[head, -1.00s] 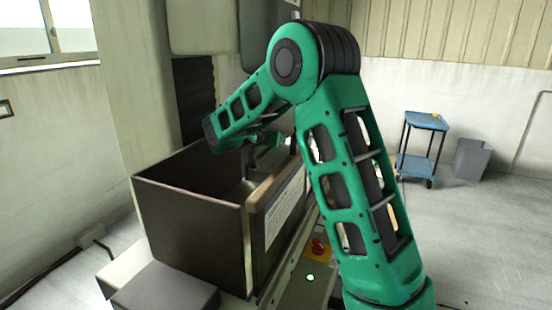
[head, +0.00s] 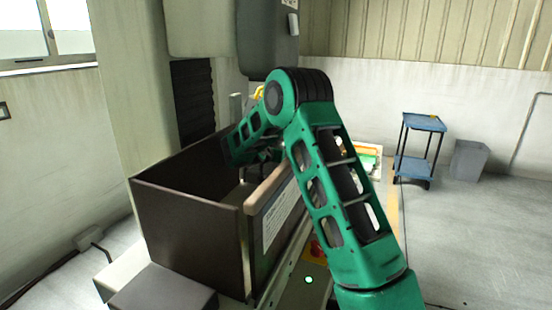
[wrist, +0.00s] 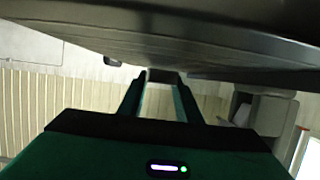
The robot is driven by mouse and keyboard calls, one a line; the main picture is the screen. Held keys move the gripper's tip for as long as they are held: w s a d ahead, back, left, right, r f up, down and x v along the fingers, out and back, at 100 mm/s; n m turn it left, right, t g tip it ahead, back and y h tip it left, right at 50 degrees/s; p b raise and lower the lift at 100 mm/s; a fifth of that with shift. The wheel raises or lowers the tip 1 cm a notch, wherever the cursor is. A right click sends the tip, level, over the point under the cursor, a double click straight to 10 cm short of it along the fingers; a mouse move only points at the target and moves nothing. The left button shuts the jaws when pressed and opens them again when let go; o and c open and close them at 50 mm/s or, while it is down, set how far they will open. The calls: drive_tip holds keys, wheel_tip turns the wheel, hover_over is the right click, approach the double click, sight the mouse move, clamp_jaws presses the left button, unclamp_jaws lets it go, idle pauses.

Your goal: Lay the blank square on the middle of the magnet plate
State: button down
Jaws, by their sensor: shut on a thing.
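In the wrist view my gripper (wrist: 161,80) reaches forward with its two green fingers apart, shut on a small grey block at the tips, which I take to be the blank (wrist: 163,75). Little of the blank shows, so I cannot tell its tilt. In the head view my forearm reaches over the dark open-topped tank (head: 190,235); the gripper and blank cannot be made out there. I cannot pick out the magnet plate; the tank's walls and my arm hide most of its inside.
In the wrist view a large dark grey surface (wrist: 200,35) hangs close above the fingers. The machine's column (head: 130,90) stands behind the tank. A blue trolley (head: 423,123) and a grey bin (head: 468,160) stand far right, with clear floor around them.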

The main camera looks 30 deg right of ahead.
drive_tip(key=shift+f, duration=0.25)
drive_tip(key=c, duration=1.3)
unclamp_jaws()
drive_tip(key=shift+f, duration=0.1)
wheel_tip(320, 180, up, 4)
hover_over(268, 172)
drive_tip(key=shift+w, duration=0.1)
drive_tip(key=shift+r, duration=0.25)
